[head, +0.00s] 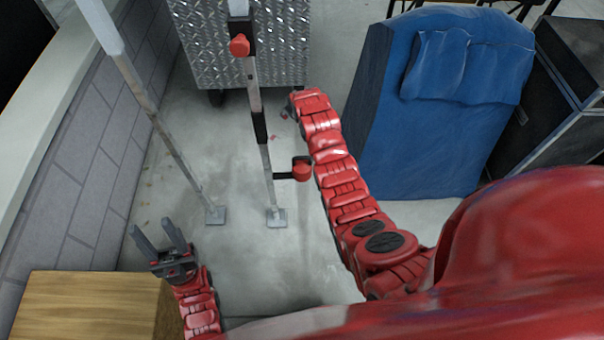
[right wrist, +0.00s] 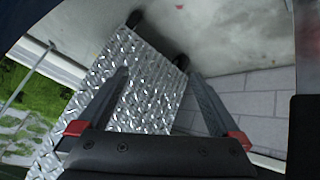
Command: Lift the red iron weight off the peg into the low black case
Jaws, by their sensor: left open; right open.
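In the head view a red, rounded weight (head: 301,170) sits at the end of a short black peg (head: 283,176) low on an upright pole. A second red piece (head: 239,46) is on a black clamp higher up the pole; I cannot tell its kind. A black case (head: 562,110) stands at the right edge. My left gripper (head: 154,226) is open and empty at lower left, apart from the weight. My right arm reaches up past the weight. My right gripper, in the right wrist view (right wrist: 160,75), is open with nothing between its fingers.
A diamond-plate metal box (head: 245,60) on wheels stands behind the poles. A blue padded bundle (head: 420,130) is right of my right arm. Another pole (head: 165,135) leans at left by a block wall (head: 70,180). A wooden box (head: 90,305) is near my left gripper.

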